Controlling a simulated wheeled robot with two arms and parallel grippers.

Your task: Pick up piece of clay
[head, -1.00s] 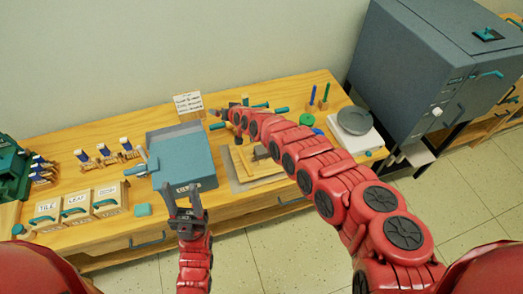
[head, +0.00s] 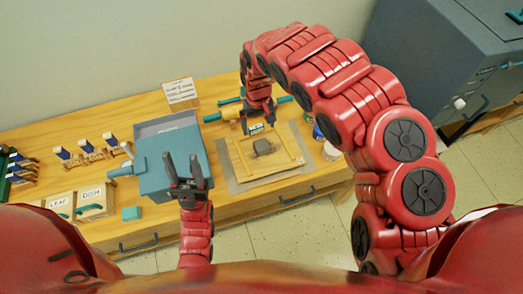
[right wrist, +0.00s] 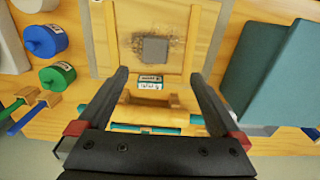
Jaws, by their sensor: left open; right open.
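The piece of clay (head: 263,147) is a small grey block lying on the wooden board (head: 238,163) between two wooden strips. It also shows near the top of the right wrist view (right wrist: 154,50), with dark smudges around it. My right gripper (right wrist: 160,80) is open and empty. Its fingers point toward the board, and the clay lies beyond the fingertips, apart from them. In the head view the right hand hangs just behind the clay, near the rolling pin. My left gripper (head: 186,163) is open and empty, pointing up in front of the teal box.
A rolling pin (head: 229,112) with teal handles lies behind the board, with a small label (right wrist: 151,82) between it and the clay. The teal box (head: 165,172) stands left of the board. Blue (right wrist: 42,41) and green (right wrist: 57,75) round pots stand to the other side.

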